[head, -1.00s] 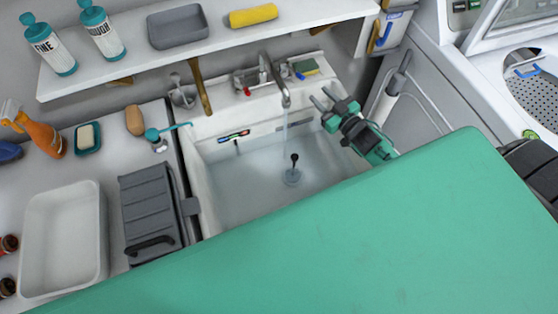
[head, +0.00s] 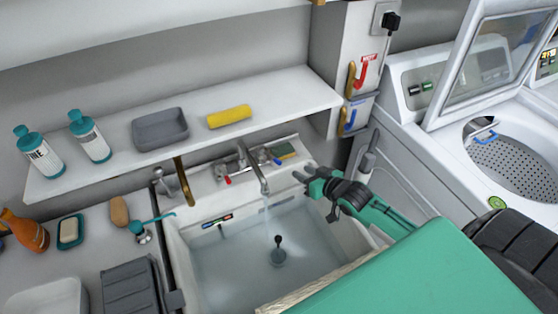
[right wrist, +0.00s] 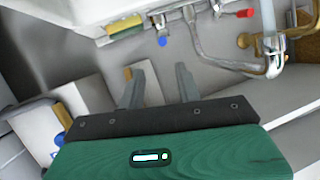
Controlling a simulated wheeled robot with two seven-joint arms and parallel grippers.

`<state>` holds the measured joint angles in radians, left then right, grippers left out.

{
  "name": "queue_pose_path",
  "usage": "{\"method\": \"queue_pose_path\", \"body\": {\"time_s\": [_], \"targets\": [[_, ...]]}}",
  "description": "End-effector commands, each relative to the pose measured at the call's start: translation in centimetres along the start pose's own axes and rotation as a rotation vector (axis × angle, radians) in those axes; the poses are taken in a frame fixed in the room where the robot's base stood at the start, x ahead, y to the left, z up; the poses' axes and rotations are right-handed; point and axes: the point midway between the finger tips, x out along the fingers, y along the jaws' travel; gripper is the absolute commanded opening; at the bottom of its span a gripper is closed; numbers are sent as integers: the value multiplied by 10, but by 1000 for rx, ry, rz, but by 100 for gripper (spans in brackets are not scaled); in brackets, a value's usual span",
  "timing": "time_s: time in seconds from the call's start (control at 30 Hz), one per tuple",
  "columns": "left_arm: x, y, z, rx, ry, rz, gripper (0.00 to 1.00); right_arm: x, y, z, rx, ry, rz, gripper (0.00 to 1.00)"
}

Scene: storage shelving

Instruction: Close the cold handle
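The sink tap (head: 262,180) runs a stream of water into the basin. A small blue handle (head: 276,161) is right of the spout and a red one (head: 228,180) left of it; the blue one also shows in the right wrist view (right wrist: 163,41). On the pillar right of the sink, a blue lever (head: 350,118) is mounted below a red lever (head: 358,76). My right gripper (head: 302,183) is open and empty over the sink's right rim, right of the tap and apart from these handles. Its spread fingers show in the right wrist view (right wrist: 160,72). My left gripper is not in view.
A shelf (head: 285,101) with bottles, a grey tray (head: 160,129) and a yellow roll (head: 229,116) runs above the sink. An open washing machine (head: 510,165) stands at right.

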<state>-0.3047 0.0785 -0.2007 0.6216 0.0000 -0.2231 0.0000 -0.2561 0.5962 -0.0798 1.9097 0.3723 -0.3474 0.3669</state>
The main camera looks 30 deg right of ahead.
Motion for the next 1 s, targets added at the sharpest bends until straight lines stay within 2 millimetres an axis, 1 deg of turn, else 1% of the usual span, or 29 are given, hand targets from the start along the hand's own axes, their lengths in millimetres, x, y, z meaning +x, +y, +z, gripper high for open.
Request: {"method": "queue_pose_path", "body": {"time_s": [0.03, 0.13, 0.27, 0.8, 1.0], "targets": [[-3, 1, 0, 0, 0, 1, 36, -2, -3, -2, 12, -19, -6, 34], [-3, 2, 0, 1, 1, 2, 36, 0, -5, 0, 24, -36, -9, 34], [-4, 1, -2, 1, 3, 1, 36, 12, -4, 0, 25, -34, -8, 34], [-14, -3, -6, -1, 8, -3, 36, 98, -6, 2, 24, -32, -8, 34], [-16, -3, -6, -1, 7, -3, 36, 122, -6, 4, 23, -33, -8, 34]]}}
